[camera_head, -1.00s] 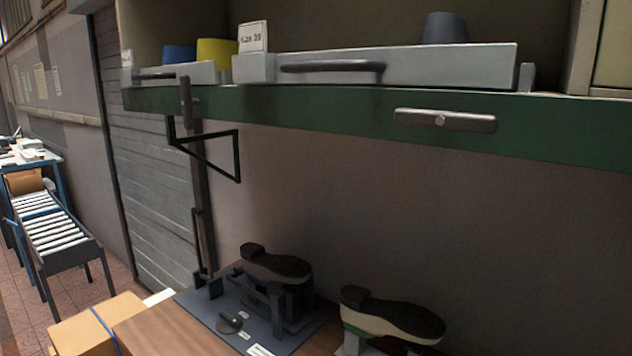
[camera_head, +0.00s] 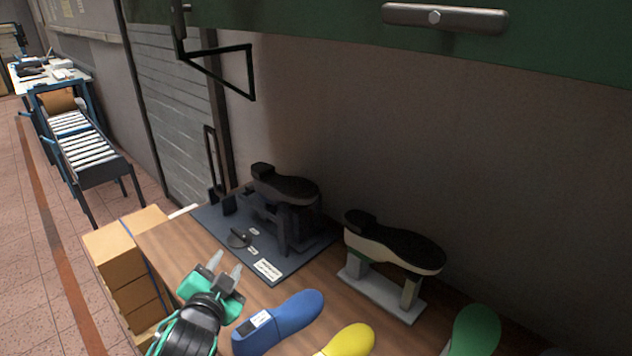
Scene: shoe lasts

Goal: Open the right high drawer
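A green panel (camera_head: 345,22) runs across the top of the view. A dark metal bar handle (camera_head: 445,17) is fixed on its right part, near the top edge. The pale drawers with dark handles that showed above the panel earlier are out of view, so I cannot see how they stand now. My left gripper (camera_head: 225,266) is low in the view, over the left front of the wooden bench, well below the panel and handle. Its two fingers are apart, with nothing between them. My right gripper is not in view.
The bench (camera_head: 170,245) carries a dark shoe stand (camera_head: 290,220), a second shoe on a stand (camera_head: 395,248), and blue (camera_head: 290,318), yellow (camera_head: 350,341) and green (camera_head: 475,328) lasts. A black bracket (camera_head: 228,75) hangs below the panel. Cardboard boxes (camera_head: 112,258) stand left.

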